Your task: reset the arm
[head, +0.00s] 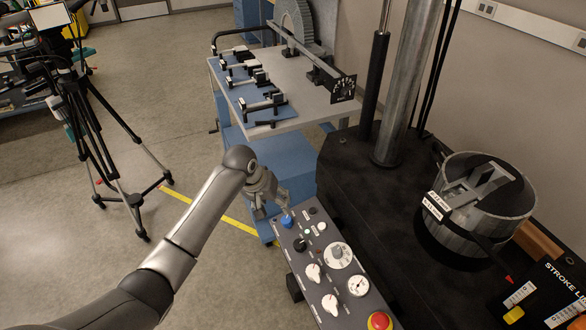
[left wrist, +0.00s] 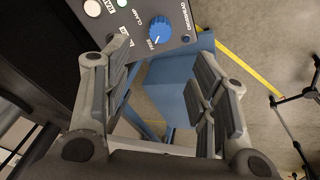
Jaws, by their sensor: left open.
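My left gripper (head: 277,203) is at the end of my grey left arm, over the far end of a grey control panel (head: 335,265). It is close to a blue knob (head: 287,220); I cannot tell from the head view whether it touches it. In the left wrist view, the two fingers of my left gripper (left wrist: 165,70) are spread wide apart with nothing between them. There the blue knob (left wrist: 160,30) shows beyond the fingertips, near the top edge. My right gripper is not in view.
The panel carries dials, buttons and a red emergency button (head: 380,321). A black machine with metal columns (head: 405,90) and a round metal vessel (head: 470,225) stands at right. A cart (head: 300,100) with tools is behind. A tripod (head: 95,140) stands left; floor between is clear.

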